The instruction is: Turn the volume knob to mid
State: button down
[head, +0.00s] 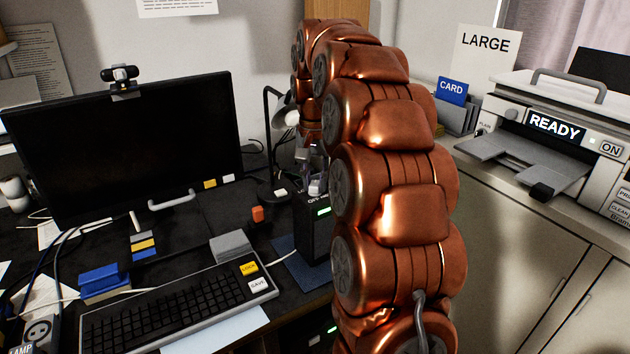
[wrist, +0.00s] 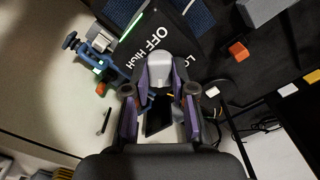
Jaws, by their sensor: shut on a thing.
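The volume knob (wrist: 172,68) is a grey cap on a black box (wrist: 190,20), seen in the wrist view between my fingers. White lettering beside it reads "OFF", "HIGH" and a partly covered "LO". My gripper (wrist: 164,88) is shut on the knob, with a purple-sided finger on either side. Which way the knob points cannot be made out. In the head view the black box (head: 317,232) stands on the desk with a lit green strip. My gripper (head: 316,182) is at its top, and my copper arm hides its right side.
A monitor (head: 140,150) and a keyboard (head: 180,307) are left of the box. An orange block (head: 258,214) and a lamp base (head: 273,190) stand close by. A printer (head: 560,130) is on the cabinet at the right. Blue clamp-like parts (wrist: 90,58) show beside the box in the wrist view.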

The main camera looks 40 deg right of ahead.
aim_at(315, 183)
dwell(0.5)
jog(key=c, duration=1)
grip_release()
jog(key=shift+o, duration=0.2)
jog(key=shift+r, duration=3.75)
